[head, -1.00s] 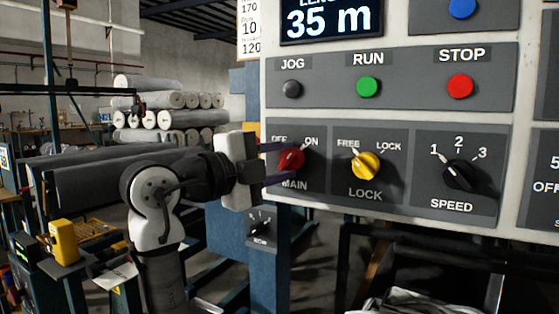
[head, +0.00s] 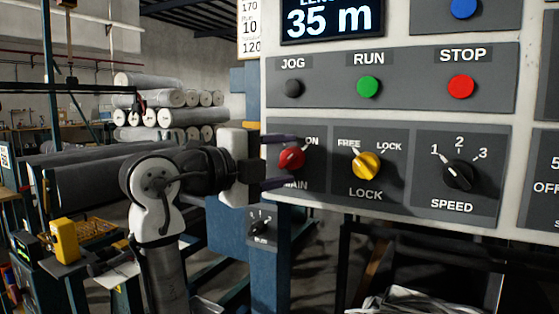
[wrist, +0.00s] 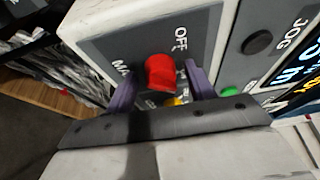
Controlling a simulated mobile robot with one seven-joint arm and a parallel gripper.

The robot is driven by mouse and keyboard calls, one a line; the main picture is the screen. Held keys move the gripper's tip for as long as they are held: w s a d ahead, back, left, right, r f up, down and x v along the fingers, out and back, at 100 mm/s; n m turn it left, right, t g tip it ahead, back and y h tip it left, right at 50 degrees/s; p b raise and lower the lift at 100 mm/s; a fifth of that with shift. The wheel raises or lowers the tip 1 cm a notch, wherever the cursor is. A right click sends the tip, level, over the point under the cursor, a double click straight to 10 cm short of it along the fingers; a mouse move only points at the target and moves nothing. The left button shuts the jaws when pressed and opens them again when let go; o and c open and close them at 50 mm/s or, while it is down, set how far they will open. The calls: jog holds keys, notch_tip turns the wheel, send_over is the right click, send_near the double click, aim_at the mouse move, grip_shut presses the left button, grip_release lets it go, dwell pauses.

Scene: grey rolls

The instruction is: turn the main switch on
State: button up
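The main switch is a red knob (head: 291,158) on the grey panel at left, above the MAIN label. Its white pointer mark is at the upper right, toward ON. The OFF label is hidden in the head view by a finger but shows in the wrist view. My gripper (head: 284,161) is open, with one purple finger above the knob and one below. In the wrist view the red knob (wrist: 161,73) sits between the fingers of my gripper (wrist: 161,88), with a gap on each side.
The yellow LOCK knob (head: 366,166) is just right of the main switch, and the black SPEED knob (head: 459,174) is farther right. JOG (head: 293,88), RUN (head: 368,87) and STOP (head: 460,86) buttons are above. A small rotary switch (head: 261,224) is below my gripper.

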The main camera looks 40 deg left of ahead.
jog(key=s+a, duration=0.2)
jog(key=s, duration=1.1)
jog(key=shift+s+b, duration=0.35)
jog(key=shift+b, duration=0.05)
jog(key=shift+w+a+r, duration=0.1)
jog(key=shift+a, duration=0.05)
